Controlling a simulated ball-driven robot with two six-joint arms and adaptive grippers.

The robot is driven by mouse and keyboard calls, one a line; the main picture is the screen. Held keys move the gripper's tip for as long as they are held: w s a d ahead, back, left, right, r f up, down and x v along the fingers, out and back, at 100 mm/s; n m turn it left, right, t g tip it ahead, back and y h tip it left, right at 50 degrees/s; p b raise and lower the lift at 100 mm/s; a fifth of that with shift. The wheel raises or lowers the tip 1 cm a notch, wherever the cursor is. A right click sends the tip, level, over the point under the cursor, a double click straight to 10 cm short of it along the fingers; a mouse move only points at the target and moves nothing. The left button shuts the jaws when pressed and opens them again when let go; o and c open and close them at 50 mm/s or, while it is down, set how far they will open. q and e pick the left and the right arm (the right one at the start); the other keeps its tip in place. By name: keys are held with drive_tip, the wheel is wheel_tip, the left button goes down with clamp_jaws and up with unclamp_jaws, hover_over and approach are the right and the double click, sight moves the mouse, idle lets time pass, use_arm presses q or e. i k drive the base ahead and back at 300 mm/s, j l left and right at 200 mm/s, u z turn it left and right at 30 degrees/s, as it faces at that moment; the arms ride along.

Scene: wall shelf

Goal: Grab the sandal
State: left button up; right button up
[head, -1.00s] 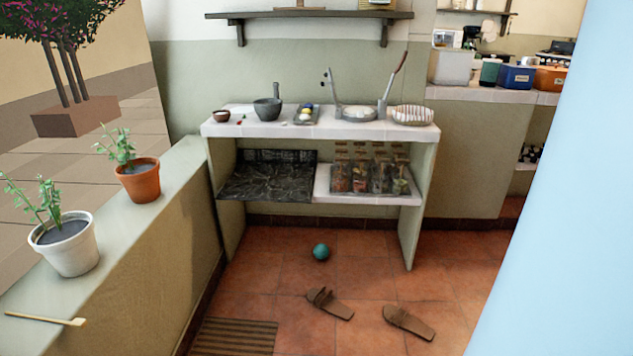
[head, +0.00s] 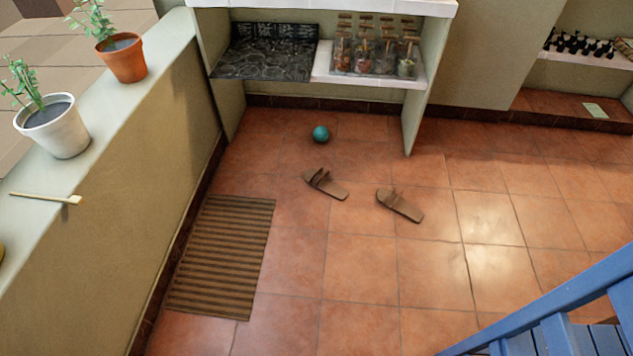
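Two brown sandals lie on the red tiled floor in the head view. The left sandal (head: 326,184) is near the middle of the picture. The right sandal (head: 400,205) lies a little nearer and to its right, apart from it. Both have a strap at the end that points away to the upper left. Neither of my grippers shows in the view, and nothing touches the sandals.
A teal ball (head: 321,133) lies on the floor beyond the sandals, before the shelf unit (head: 418,100). A striped mat (head: 222,255) lies left, along a low wall (head: 120,200) with potted plants. Blue slatted furniture (head: 560,320) fills the lower right. Floor around the sandals is clear.

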sight(319, 181)
drive_tip(key=z, duration=0.1)
drive_tip(key=i+u, duration=0.15)
drive_tip(key=i, duration=0.6)
drive_tip(key=i+u, duration=0.1)
drive_tip(key=i, duration=0.6)
drive_tip(key=i+l+u, duration=0.15)
drive_tip(key=i, duration=0.6)
